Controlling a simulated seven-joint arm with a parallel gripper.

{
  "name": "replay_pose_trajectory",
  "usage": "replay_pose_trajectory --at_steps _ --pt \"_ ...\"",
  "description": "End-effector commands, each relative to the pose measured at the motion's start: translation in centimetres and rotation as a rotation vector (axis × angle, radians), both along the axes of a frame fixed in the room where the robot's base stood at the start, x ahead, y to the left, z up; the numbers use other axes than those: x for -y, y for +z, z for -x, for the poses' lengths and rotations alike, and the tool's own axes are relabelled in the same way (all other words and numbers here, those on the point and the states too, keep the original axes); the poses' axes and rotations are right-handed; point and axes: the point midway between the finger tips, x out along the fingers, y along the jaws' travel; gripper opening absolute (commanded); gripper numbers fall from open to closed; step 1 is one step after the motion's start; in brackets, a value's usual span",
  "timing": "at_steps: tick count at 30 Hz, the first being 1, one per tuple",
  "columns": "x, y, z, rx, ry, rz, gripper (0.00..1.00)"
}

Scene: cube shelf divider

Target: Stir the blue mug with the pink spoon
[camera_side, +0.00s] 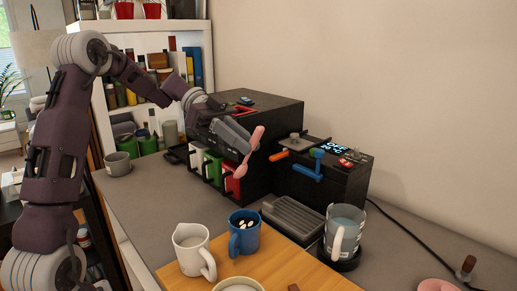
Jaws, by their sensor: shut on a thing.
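The blue mug (236,243) stands upright on the wooden board in the lower middle, with its handle toward the left. It holds a dark liquid with white pieces floating on top. The pink spoon (244,165) is held up in the air above and behind the mug, tilted, and apart from it in the picture. My gripper (249,148) is shut on the spoon near its middle and comes in from the upper left. The fingertips are small and partly hidden.
A white pitcher (187,252) stands close to the left of the blue mug. A white bowl (238,285) is in front. A black coffee machine (262,110) stands behind the spoon. A glass jug (343,230) stands right. A grey mug (118,164) is at the left.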

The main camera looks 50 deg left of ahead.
Motion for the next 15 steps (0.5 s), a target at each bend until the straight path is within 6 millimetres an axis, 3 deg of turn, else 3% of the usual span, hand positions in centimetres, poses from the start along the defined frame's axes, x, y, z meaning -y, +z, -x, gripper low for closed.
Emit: replay_pose_trajectory --at_steps 6,15 --pt "0.2 -3.3 0.0 0.002 -0.004 0.033 0.00" --pt "0.9 -5.2 -0.4 0.005 -0.007 0.040 0.00"
